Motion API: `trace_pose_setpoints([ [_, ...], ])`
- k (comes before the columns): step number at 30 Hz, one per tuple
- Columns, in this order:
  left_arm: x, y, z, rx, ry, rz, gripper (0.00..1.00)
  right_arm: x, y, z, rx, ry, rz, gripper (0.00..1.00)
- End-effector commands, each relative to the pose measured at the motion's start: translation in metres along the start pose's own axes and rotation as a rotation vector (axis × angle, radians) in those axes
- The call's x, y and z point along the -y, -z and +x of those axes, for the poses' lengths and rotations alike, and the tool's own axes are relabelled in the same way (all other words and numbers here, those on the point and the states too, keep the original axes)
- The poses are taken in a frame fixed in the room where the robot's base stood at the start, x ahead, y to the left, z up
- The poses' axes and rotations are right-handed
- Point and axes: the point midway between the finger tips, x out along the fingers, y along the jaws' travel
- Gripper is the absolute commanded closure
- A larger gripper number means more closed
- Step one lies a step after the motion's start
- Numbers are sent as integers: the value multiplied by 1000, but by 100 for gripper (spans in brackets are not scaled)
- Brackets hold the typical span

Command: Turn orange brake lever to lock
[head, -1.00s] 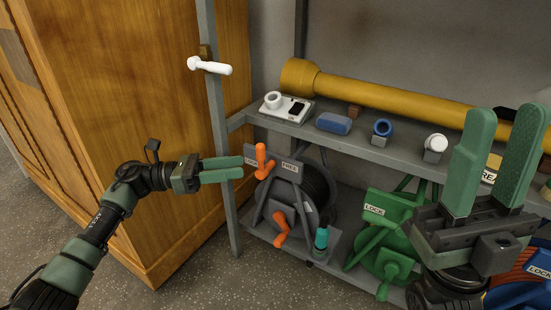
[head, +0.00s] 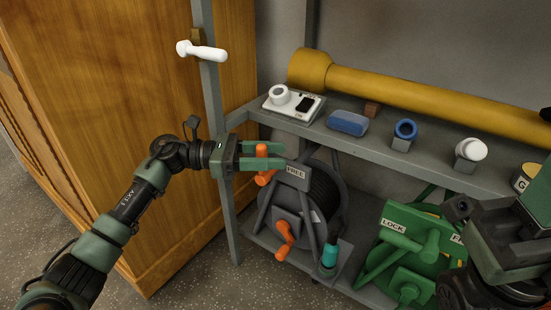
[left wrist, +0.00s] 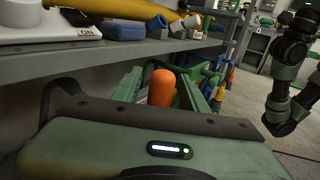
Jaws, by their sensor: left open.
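The orange brake lever (head: 264,179) stands upright at the top of the grey-framed reel (head: 323,200). The label plate (head: 297,172) beside it seems to read FREE on its right part; its left part is hidden by my gripper. My left gripper (head: 283,155) is open, with its two green fingers on either side of the lever. In the left wrist view the orange lever top (left wrist: 162,88) shows between the fingers; I cannot tell whether they touch it. My right gripper (head: 540,195) is cut off at the right edge, so its opening is hidden.
An orange crank (head: 286,238) sits lower on the same reel. A green reel (head: 410,232) with a LOCK label stands to the right. The metal shelf (head: 365,157) runs above, close behind the lever. A shelf post (head: 221,130) and wooden cabinet (head: 160,100) are on the left.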

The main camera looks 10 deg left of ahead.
Motion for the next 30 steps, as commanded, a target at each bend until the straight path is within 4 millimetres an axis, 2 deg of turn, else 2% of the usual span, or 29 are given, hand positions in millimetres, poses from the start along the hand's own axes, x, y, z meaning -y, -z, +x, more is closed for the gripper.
trace_pose_setpoints([
  [3, 0, 0, 6, 1, 1, 1, 57, 0, 0, 0, -4, 2, -1, 64],
  [10, 0, -1, 7, 1, 0, 0, 57, 0, 0, 2, -4, 3, -1, 64],
  [11, 0, -1, 7, 1, 0, 0, 60, 0, 0, 2, -4, 3, -1, 64],
  [15, 0, -1, 7, 1, 0, 0, 99, 0, 0, 1, -4, 3, -1, 64],
  [16, 0, -1, 7, 1, 0, 0, 100, 0, 0, 1, -4, 3, -1, 64],
  [30, 0, 0, 7, 0, 0, 0, 100, 0, 1, 1, -5, 2, -1, 64],
])
